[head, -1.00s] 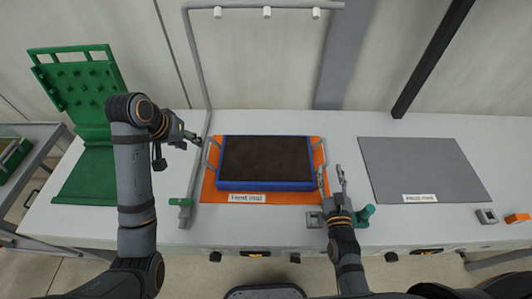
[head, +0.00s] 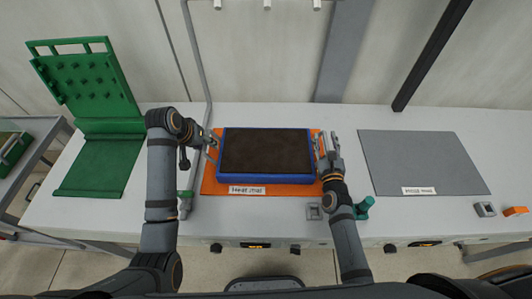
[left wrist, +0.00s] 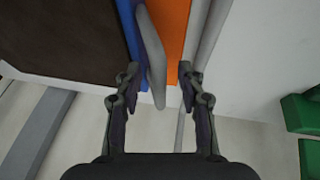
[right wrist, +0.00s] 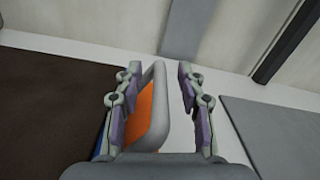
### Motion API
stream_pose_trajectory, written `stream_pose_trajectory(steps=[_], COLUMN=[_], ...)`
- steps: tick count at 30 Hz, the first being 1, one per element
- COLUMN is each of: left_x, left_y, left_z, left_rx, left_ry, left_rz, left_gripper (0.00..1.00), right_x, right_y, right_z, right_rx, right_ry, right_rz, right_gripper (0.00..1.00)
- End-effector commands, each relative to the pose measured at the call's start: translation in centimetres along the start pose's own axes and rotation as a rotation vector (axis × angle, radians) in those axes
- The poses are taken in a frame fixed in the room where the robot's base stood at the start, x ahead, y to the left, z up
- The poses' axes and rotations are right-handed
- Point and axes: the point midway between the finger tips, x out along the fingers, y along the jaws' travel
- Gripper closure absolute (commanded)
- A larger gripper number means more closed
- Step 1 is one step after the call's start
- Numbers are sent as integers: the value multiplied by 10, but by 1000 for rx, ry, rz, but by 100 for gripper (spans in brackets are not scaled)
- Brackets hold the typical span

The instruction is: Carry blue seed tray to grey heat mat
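The blue seed tray (head: 268,181), filled with dark soil, lies flat on the orange heat mat (head: 290,190). The grey heat mat (head: 420,160) lies bare to the right. My left gripper (head: 213,143) is at the tray's left handle; in the left wrist view that grey handle (left wrist: 152,55) stands between its open fingers (left wrist: 158,72). My right gripper (head: 328,143) is at the tray's right side; in the right wrist view the right handle (right wrist: 156,105) stands between its open fingers (right wrist: 157,76). Neither gripper appears closed on a handle.
A green rack (head: 95,165) stands on the bench (head: 300,115) at the left. A grey pipe (head: 197,85) rises behind the tray's left side. Between the mats the bench is clear.

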Motion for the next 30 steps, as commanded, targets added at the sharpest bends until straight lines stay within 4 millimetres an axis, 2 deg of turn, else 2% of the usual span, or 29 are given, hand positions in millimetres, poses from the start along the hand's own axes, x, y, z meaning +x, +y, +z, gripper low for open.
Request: stream_pose_trajectory(steps=[7,16,30], left_x=[1,0,0], left_y=[0,0,-1], left_z=[0,0,0], left_rx=[0,0,0], left_ry=[-1,-1,0], left_rz=[0,0,-2], left_gripper=[61,100,100], right_x=[0,0,0], right_y=[0,0,0], right_z=[0,0,0], right_rx=[0,1,-3], right_ry=[0,-1,0], right_rz=[0,0,0], right_gripper=[61,100,100])
